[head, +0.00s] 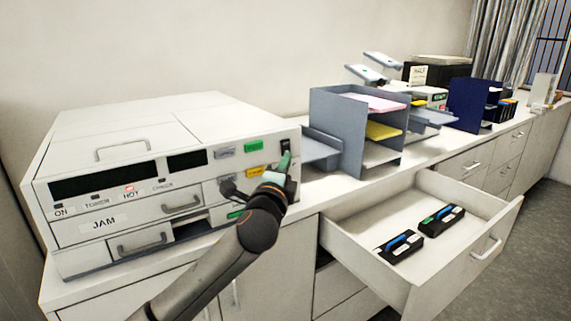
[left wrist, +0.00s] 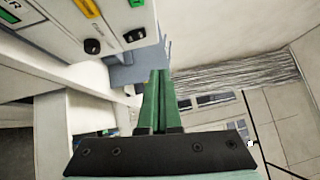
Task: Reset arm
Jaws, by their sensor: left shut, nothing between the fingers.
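My left arm (head: 225,250) reaches in from the bottom of the head view. Its left gripper (head: 285,160) has green fingers and is near the right end of the front of a white machine (head: 130,175), just below a black switch (head: 286,145). The left wrist view shows the green fingers (left wrist: 160,85) pressed together with nothing between them. The machine's panel (left wrist: 105,25) lies to their upper left there. I cannot tell whether the fingertips touch the panel. My right gripper is not in view.
An open drawer (head: 350,250) juts out on the right, holding two black cartridges (head: 441,219) (head: 400,246). A grey tray rack (head: 335,135) with coloured paper stands on the counter beside the machine. A dark blue rack (head: 468,105) stands farther right. Grey floor (head: 510,260) is free beyond the drawer.

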